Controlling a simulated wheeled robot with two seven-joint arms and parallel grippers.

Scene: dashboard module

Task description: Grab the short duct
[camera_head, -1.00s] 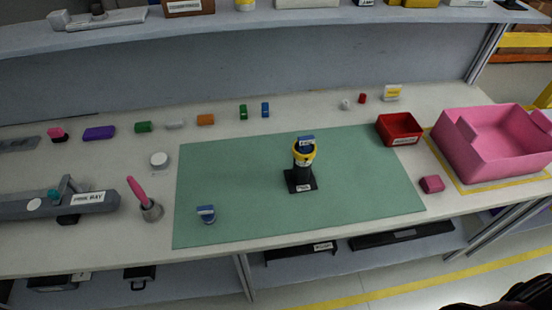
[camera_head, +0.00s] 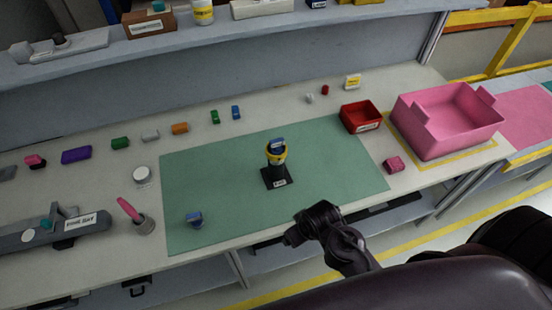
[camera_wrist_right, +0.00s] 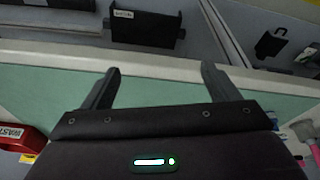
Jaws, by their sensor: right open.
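I cannot tell for sure which part is the short duct. A black, box-like part (camera_wrist_right: 145,25) with a small white label lies on the lower shelf in the right wrist view; its label is too small to read. A smaller black part (camera_wrist_right: 271,43) lies on the same shelf to its right. My right gripper (camera_wrist_right: 160,69) is open and empty, its two fingers apart over the table's front edge. In the head view, my right arm reaches in from the lower right, its wrist hiding part of the lower shelf. My left gripper is not in view.
A black stand with a yellow ring (camera_head: 276,154) stands on the green mat (camera_head: 215,180). A blue part (camera_head: 194,218) sits near the mat's front left. A red bin (camera_head: 361,117) and pink crate (camera_head: 425,140) are at the right. Much of the mat is clear.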

